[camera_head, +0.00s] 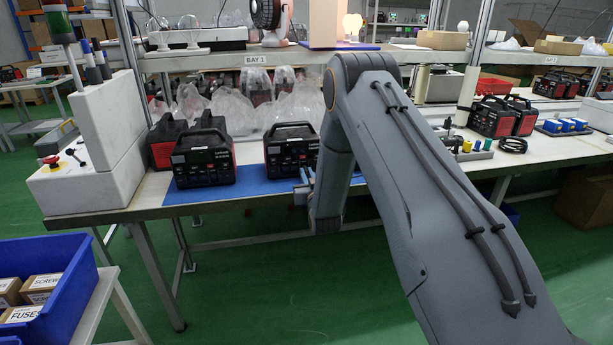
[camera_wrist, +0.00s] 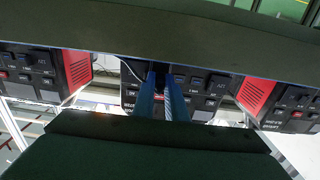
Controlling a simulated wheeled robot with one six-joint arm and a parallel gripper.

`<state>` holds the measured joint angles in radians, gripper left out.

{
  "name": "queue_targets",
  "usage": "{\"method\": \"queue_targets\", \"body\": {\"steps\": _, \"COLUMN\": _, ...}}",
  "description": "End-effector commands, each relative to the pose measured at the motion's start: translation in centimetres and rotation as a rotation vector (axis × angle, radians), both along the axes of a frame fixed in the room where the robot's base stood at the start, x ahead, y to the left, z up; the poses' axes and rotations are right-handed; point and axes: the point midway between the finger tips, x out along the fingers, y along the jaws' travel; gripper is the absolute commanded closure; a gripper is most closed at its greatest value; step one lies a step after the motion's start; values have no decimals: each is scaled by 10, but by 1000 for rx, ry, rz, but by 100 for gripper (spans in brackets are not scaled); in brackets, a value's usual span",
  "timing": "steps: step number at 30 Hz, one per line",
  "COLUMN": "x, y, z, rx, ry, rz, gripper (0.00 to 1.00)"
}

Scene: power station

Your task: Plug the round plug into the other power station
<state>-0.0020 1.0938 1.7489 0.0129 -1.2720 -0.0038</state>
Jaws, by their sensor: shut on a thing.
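Two black-and-red power stations stand side by side on a blue mat (camera_head: 240,193) in the head view, the left one (camera_head: 203,160) and the right one (camera_head: 291,143). The arm partly covers the right one's side. My gripper (camera_head: 304,187) is low in front of that right station. In the wrist view, the blue fingers of my gripper (camera_wrist: 163,98) are close together before the socket panel of the middle station (camera_wrist: 130,97). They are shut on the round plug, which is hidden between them. I cannot tell whether the plug touches a socket. A thin pale cable (camera_wrist: 130,70) shows beside the fingers.
Another power station (camera_head: 165,140) stands behind the left one. A white box with a red emergency button (camera_head: 50,160) is at the bench's left end. Plastic bags (camera_head: 235,108) lie behind. My arm blocks the bench's middle. A blue bin (camera_head: 62,275) stands lower left.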

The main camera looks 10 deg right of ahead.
Motion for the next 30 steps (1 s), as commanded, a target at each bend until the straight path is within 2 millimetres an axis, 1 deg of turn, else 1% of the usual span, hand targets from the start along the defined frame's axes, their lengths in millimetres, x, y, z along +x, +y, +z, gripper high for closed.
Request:
{"method": "queue_targets", "body": {"steps": 5, "x": 3, "y": 0, "z": 0, "rx": 0, "ry": -1, "rz": 0, "gripper": 100}}
{"method": "queue_targets", "body": {"steps": 6, "x": 2, "y": 0, "z": 0, "rx": 0, "ry": -1, "rz": 0, "gripper": 81}}
{"method": "queue_targets", "body": {"steps": 9, "x": 2, "y": 0, "z": 0, "rx": 0, "ry": -1, "rz": 0, "gripper": 66}}
{"method": "queue_targets", "body": {"steps": 16, "x": 2, "y": -4, "z": 0, "rx": 1, "ry": 0, "rz": -6, "gripper": 66}}
{"method": "queue_targets", "body": {"steps": 24, "x": 1, "y": -4, "z": 0, "rx": 1, "ry": 0, "rz": -6, "gripper": 66}}
{"method": "queue_targets", "body": {"steps": 26, "x": -3, "y": -3, "z": 0, "rx": 1, "ry": 1, "rz": -6, "gripper": 66}}
{"method": "queue_targets", "body": {"steps": 29, "x": -15, "y": -3, "z": 0, "rx": 1, "ry": 1, "rz": -5, "gripper": 66}}
{"method": "queue_targets", "body": {"steps": 30, "x": -22, "y": -2, "z": -1, "rx": 0, "ry": 3, "rz": -4, "gripper": 66}}
